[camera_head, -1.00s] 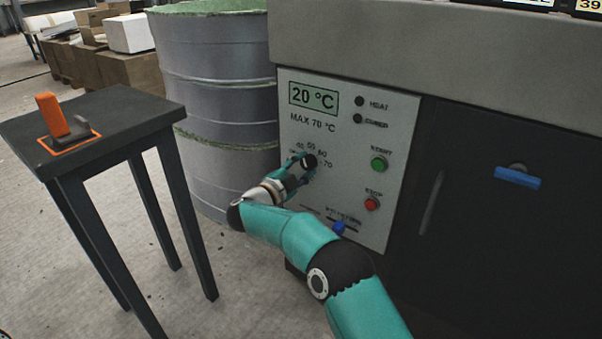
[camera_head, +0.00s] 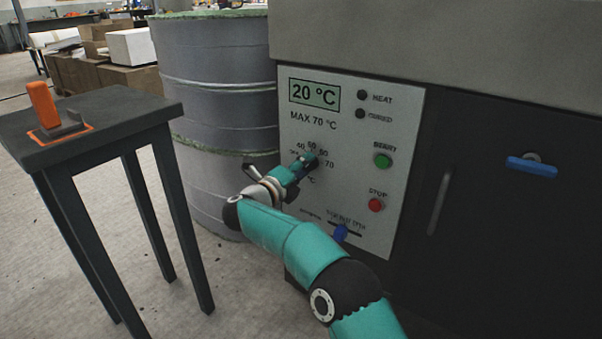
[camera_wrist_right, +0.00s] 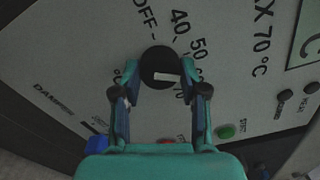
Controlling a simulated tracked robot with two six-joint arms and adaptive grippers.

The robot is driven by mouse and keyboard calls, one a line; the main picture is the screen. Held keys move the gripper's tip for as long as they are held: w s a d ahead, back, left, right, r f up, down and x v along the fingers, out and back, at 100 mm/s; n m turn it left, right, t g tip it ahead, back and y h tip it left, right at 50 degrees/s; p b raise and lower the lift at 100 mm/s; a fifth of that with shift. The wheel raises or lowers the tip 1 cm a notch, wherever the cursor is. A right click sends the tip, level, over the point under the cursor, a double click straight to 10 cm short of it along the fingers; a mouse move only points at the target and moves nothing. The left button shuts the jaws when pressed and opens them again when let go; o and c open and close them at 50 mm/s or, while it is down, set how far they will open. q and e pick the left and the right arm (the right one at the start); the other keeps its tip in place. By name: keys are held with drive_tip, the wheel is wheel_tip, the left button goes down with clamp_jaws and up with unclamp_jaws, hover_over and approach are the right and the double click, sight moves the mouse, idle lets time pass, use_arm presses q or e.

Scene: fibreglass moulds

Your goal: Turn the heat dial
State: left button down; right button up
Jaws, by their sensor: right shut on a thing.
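The heat dial (camera_wrist_right: 158,62) is a round black knob with a white mark on the pale control panel (camera_head: 350,110). In the right wrist view the mark lies toward the right fingertip, on the side of the 50 to 70 labels; the exact setting is partly hidden. My right gripper (camera_head: 306,164) is shut on the dial, one fingertip on each side, and it also shows in the right wrist view (camera_wrist_right: 160,73). The display (camera_head: 314,95) reads 20 °C. The HEAT lamp (camera_head: 362,96) is dark. My left gripper is not in view.
A green start button (camera_head: 383,161), a red stop button (camera_head: 376,205) and a blue slider (camera_head: 340,233) sit near the dial. A small dark table (camera_head: 110,110) with an orange-handled thing (camera_head: 46,108) stands left. Grey drums (camera_head: 215,75) stand behind my arm.

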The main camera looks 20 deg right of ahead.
drive_tip(key=shift+d+f+m, duration=0.25)
drive_tip(key=shift+f+m, duration=0.05)
drive_tip(key=shift+m, duration=0.6)
drive_tip(key=o, duration=1.1)
drive_tip(key=shift+o, duration=0.3)
drive_tip(key=shift+a+r, duration=0.1)
drive_tip(key=shift+r, duration=0.05)
drive_tip(key=v, duration=1.2)
